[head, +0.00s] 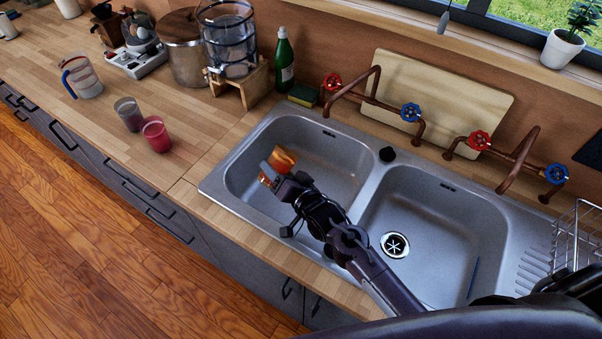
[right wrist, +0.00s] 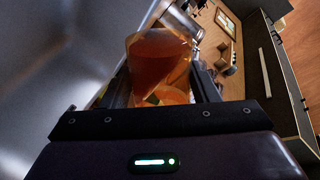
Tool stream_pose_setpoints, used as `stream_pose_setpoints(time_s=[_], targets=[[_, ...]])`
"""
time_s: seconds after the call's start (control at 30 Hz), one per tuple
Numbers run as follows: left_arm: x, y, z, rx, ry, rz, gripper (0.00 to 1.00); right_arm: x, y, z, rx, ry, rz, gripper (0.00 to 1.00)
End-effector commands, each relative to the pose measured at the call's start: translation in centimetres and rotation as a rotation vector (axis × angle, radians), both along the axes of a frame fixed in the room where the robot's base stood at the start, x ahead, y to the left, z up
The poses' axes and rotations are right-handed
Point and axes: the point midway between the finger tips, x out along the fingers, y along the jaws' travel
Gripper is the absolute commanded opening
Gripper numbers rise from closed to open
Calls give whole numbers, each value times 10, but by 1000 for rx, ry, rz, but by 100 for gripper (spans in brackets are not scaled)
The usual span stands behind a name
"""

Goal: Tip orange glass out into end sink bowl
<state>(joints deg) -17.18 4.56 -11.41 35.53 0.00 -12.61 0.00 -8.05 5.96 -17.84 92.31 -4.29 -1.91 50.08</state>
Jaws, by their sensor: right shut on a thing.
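The orange glass (head: 283,160) is held over the left sink bowl (head: 330,152) in the head view, tilted well over. My right gripper (head: 271,178) is shut on it. In the right wrist view the glass (right wrist: 160,62) lies between the fingers of my right gripper (right wrist: 155,95), and orange-brown content shows inside it. Whether any content is leaving the glass I cannot tell. The right sink bowl (head: 440,225) holds a drain and a thin dark blue item. My left gripper is not in view.
A grey glass (head: 129,114) and a red glass (head: 156,134) stand on the counter left of the sink. A measuring jug (head: 82,76), a water dispenser (head: 228,40) and a green bottle (head: 284,60) stand behind. Pipe taps with red and blue handles (head: 411,112) rise behind the bowls.

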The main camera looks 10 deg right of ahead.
Motion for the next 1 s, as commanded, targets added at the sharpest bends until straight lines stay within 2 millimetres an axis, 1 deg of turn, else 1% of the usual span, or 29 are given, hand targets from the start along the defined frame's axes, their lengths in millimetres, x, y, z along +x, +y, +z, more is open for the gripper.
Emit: stream_pose_setpoints(time_s=[0.03,0.17,0.27,1.0], targets=[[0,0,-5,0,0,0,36,0,0,-5,21,9,-2,25],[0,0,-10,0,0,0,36,0,0,-11,66,34,0,25],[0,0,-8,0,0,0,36,0,0,-8,93,49,-2,25],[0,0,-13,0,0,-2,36,1,0,-14,213,119,-1,25]])
